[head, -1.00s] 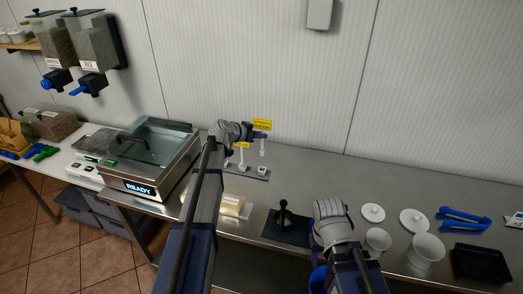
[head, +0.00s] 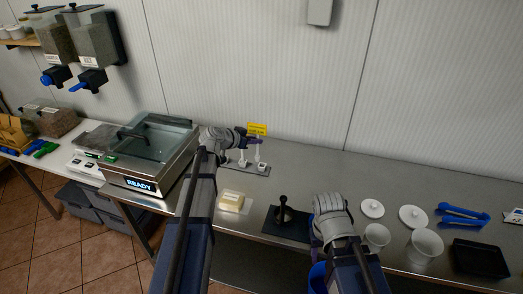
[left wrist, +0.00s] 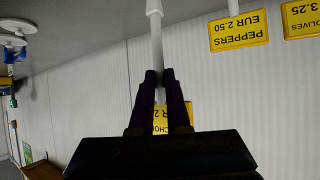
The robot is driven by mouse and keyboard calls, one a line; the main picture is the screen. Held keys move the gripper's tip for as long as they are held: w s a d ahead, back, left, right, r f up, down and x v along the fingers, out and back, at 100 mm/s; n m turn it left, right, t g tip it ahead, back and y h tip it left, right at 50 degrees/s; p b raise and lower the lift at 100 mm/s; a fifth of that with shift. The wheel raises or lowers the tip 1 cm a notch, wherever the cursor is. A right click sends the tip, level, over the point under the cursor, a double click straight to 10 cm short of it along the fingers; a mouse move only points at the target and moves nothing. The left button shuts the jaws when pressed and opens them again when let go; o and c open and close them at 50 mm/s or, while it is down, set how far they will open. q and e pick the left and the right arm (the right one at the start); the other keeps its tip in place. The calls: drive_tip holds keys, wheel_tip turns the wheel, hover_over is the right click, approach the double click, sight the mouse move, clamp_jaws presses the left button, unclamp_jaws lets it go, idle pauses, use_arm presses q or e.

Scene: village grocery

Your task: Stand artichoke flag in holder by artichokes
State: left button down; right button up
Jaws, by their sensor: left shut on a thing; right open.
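My left gripper (head: 252,141) is shut on the white stem (left wrist: 156,45) of a flag. Its yellow sign (head: 257,129) shows above the fingers in the head view. In the left wrist view the fingers (left wrist: 160,80) partly cover this sign; the letters "CHO" show. A grey strip with small white holders (head: 262,168) lies on the counter just below the gripper. The stem's lower end is over or at the right holder; I cannot tell whether it is inside. My right gripper (head: 318,240) is mostly hidden behind its wrist, low over the counter. No artichokes are visible.
Yellow PEPPERS (left wrist: 238,31) and OLIVES (left wrist: 301,17) signs show in the left wrist view. A glass-lidded machine (head: 150,150) stands left of the strip. A pale block (head: 231,200), a black tamper (head: 283,210) and white cups (head: 425,245) are nearer the front. The back right counter is clear.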

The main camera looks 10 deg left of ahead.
use_arm(q)
drive_tip(key=s, duration=1.3)
drive_tip(key=shift+s+a, duration=0.15)
drive_tip(key=shift+a, duration=0.05)
drive_tip(key=shift+a, duration=0.1)
idle(0.3)
